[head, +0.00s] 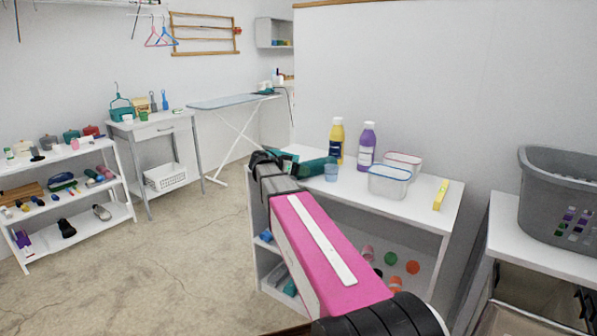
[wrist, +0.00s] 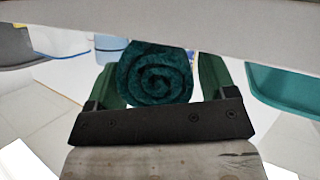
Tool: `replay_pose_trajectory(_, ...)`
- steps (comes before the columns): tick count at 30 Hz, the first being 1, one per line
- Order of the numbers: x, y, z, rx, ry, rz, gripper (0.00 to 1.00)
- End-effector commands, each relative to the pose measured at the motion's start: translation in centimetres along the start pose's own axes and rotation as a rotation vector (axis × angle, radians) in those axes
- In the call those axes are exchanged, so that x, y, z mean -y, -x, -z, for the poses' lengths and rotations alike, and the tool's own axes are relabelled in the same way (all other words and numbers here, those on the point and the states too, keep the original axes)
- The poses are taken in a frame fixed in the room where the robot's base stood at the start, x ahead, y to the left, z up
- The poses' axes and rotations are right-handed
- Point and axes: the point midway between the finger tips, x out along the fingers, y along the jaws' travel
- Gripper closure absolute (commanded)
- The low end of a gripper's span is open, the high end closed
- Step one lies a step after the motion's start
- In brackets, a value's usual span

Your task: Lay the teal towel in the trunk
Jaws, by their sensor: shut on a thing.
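The teal towel (wrist: 155,76) is rolled up, and its spiral end faces the wrist camera. My gripper (wrist: 160,82) is shut on it, with one green finger on each side of the roll. In the head view the towel (head: 318,167) shows as a teal roll at the end of my arm, over the left part of the white shelf unit's top. I cannot tell whether it touches that top. My arm hides part of the gripper there. I cannot make out a trunk in either view.
On the white shelf unit (head: 440,208) stand a yellow bottle (head: 337,141), a purple bottle (head: 367,144), clear tubs (head: 388,184) and a small blue cup (head: 331,173). A grey basket (head: 565,190) stands at right. The floor at left is clear.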

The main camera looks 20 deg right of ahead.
Motion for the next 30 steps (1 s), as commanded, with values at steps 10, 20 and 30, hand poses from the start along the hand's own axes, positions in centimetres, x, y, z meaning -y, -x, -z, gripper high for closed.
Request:
replay_pose_trajectory(10, 0.0, 0.0, -0.1, 0.0, 0.0, 0.0, 0.0)
replay_pose_trajectory(20, 0.0, 1.5, 0.0, 0.0, 0.001, 0.001, 0.0)
replay_pose_trajectory(30, 0.0, 8.1, 0.0, 0.0, 0.001, 0.002, 0.0)
